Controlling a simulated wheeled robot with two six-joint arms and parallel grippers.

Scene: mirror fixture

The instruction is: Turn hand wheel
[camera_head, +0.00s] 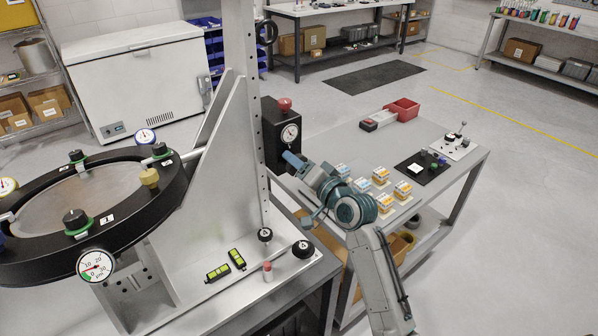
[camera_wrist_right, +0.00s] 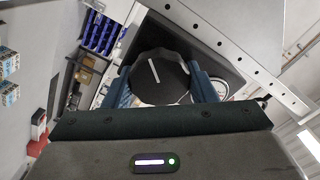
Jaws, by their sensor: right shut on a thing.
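The hand wheel (camera_wrist_right: 160,78) is a dark round knob with a white line on its face, seen in the right wrist view. My right gripper (camera_wrist_right: 162,90) has one blue finger on each side of it and is shut on it. In the head view my right gripper (camera_head: 292,160) reaches the lower front of a black box (camera_head: 270,135) with a dial gauge (camera_head: 289,134) and a red knob (camera_head: 284,104) on top. The hand wheel cannot be made out there behind the gripper. My left gripper is not in view.
A metal upright (camera_head: 248,130) with holes stands left of the black box. A large black ring (camera_head: 130,215) with gauges and knobs is mounted further left. A grey table (camera_head: 340,140) on the right holds several small boxes and a red bin (camera_head: 402,109).

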